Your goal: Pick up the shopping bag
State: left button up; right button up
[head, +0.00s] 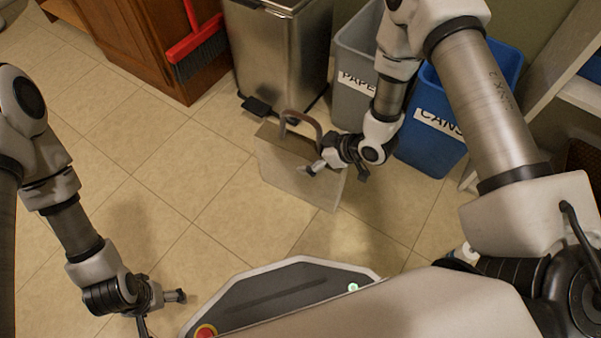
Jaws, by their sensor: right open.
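The shopping bag (290,178) is a pale, boxy bag with a brown looped handle (302,122). It stands on the tiled floor in the middle of the head view. My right gripper (336,172) is open, over the bag's right part, with its fingers spread. The handle arches just to the left of this gripper, and nothing is held. Whether a finger touches the bag I cannot tell. My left gripper (162,312) is low at the left, open and empty, away from the bag.
Behind the bag stand a steel pedal bin (282,58), a grey paper bin (345,98) and a blue cans bin (425,150). A red brush (196,45) leans by the wooden cabinet (140,40). The floor left of the bag is clear.

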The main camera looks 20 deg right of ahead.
jog(key=c, duration=1.8)
jog(key=shift+r, duration=0.15)
